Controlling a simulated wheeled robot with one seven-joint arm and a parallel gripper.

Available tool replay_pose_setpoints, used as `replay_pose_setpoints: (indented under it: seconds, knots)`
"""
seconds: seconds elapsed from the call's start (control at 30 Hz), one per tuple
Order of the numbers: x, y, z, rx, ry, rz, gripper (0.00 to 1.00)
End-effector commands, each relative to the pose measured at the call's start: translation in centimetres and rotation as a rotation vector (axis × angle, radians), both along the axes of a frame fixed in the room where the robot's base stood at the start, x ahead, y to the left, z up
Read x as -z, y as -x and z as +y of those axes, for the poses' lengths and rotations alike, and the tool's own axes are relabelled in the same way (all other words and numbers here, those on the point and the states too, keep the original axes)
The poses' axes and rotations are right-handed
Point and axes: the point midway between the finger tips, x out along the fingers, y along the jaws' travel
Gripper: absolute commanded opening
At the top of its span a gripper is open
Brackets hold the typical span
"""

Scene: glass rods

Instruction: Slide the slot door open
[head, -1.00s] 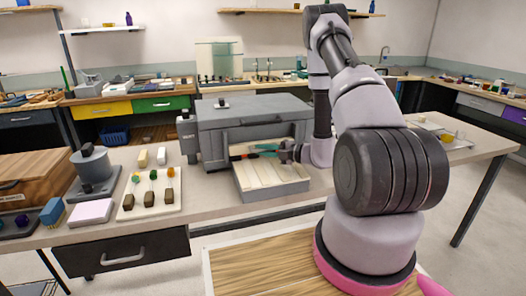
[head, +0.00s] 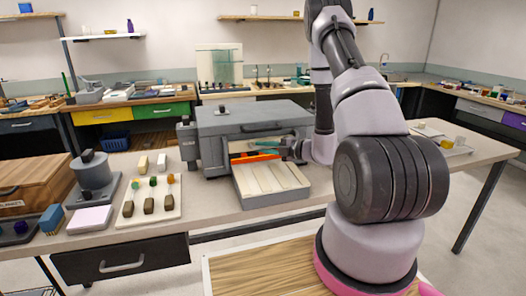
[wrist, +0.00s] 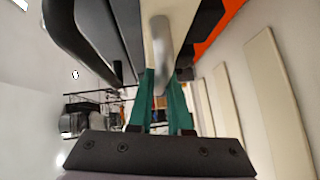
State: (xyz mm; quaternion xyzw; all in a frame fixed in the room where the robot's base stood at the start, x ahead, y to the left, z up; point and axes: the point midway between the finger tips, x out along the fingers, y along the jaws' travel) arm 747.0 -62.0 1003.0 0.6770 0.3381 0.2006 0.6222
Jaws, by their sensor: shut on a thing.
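The grey furnace-like box (head: 215,132) stands on the bench with a low front slot (head: 256,157) that glows orange inside. The orange also shows in the wrist view (wrist: 222,22). The slot door looks like a dark panel (wrist: 192,45) beside the orange gap. A round metal handle (wrist: 161,45) stands out from it. My gripper (wrist: 160,82) has teal fingers shut on this handle. In the head view my gripper (head: 286,148) is at the right part of the slot and hides most of the door there.
A ribbed pale tray (head: 270,180) lies directly in front of the slot, below my gripper. A dark bar handle (wrist: 75,40) runs along the box front above the slot.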

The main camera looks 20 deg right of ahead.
Motion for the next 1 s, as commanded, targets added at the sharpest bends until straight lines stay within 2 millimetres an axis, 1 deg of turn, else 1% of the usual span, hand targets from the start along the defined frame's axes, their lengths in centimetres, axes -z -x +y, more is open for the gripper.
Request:
replay_pose_setpoints:
  seconds: [0.03, 0.07, 0.1, 0.13, 0.4, 0.53, 0.67, 0.9, 1.0]
  knots:
    - [0.0, 0.0, -0.1, 0.001, 0.0, 0.001, 0.0]
    - [0.1, 0.0, -0.1, 0.001, 0.0, 0.001, 0.29]
    - [0.1, 0.0, -0.1, 0.001, 0.0, 0.001, 0.44]
    - [0.1, 0.0, -0.1, 0.001, 0.0, 0.001, 0.47]
    - [0.1, 0.0, 0.0, 0.001, 0.0, 0.001, 0.47]
    - [0.0, 0.5, -0.6, 0.003, 0.001, 0.001, 0.47]
    - [-0.4, 1.9, -2.1, 0.005, -0.001, 0.002, 0.47]
    - [-1.1, 5.3, -5.6, 0.006, 0.001, 0.001, 0.47]
    - [-1.3, 6.3, -6.7, 0.005, 0.0, 0.001, 0.47]
